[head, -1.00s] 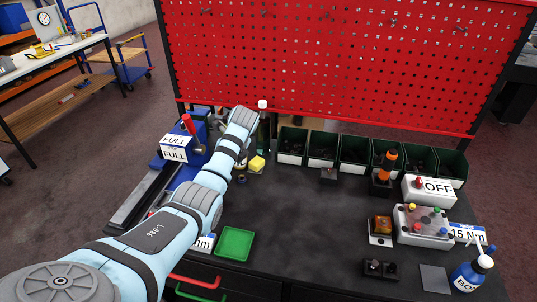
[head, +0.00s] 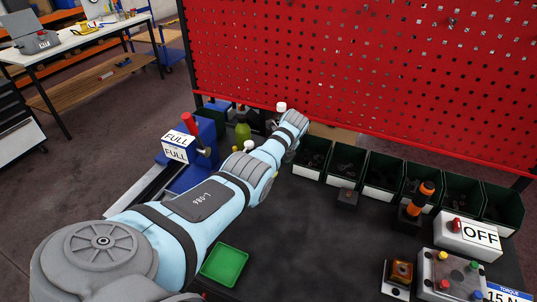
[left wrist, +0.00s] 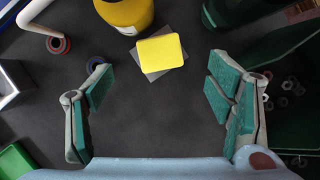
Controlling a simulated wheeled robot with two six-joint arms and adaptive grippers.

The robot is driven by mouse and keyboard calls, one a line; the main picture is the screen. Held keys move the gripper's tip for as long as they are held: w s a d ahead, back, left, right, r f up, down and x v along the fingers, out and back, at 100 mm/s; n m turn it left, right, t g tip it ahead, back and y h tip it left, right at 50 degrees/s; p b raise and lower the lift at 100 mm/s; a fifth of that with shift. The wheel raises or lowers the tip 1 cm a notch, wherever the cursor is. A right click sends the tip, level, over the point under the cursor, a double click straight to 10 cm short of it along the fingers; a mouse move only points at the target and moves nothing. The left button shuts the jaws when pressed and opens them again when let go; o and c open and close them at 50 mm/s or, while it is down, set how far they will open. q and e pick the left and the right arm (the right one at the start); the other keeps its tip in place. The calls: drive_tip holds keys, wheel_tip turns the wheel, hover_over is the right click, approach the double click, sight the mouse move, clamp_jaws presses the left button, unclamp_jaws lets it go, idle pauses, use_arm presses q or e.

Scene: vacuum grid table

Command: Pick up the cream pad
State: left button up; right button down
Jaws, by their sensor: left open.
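No clearly cream-coloured pad shows. The only pad I make out is a bright yellow block-shaped pad (left wrist: 160,52), lying on a slightly larger grey square (left wrist: 155,74) in the left wrist view. My left gripper (left wrist: 160,88) is open and empty, with its teal-padded fingers spread wide. In that picture the pad is a little above the gap between the fingertips, not touched. In the head view my left arm reaches in from the left; its fingers and the yellow pad are hidden. My right gripper is not in view.
A yellow bottle (left wrist: 125,10) stands close beside the pad. Dark green bins (head: 345,165) line the table's back, some near the right finger. A blue stand with FULL labels (head: 205,140) is left of the arm. A green tray (head: 224,265) lies in front. The table centre is clear.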

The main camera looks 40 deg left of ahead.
use_arm(q)
drive_tip(key=b+x, duration=0.1)
drive_tip(key=x, duration=0.1)
drive_tip(key=b+x, duration=0.2)
drive_tip(key=x, duration=0.1)
drive_tip(key=d+b+x, duration=0.1)
drive_tip(key=b+x, duration=0.1)
drive_tip(key=shift+w+a+f, duration=0.1)
drive_tip(key=shift+a+f, duration=0.1)
drive_tip(key=shift+f, duration=0.3)
drive_tip(key=shift+a+b, duration=0.1)
drive_tip(key=shift+b, duration=0.25)
drive_tip(key=shift+r, duration=0.3)
drive_tip(key=c, duration=1.2)
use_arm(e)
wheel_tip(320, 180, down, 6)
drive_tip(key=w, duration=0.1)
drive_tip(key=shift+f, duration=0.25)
use_arm(q)
drive_tip(key=shift+r+p, duration=0.1)
drive_tip(key=shift+p, duration=0.25)
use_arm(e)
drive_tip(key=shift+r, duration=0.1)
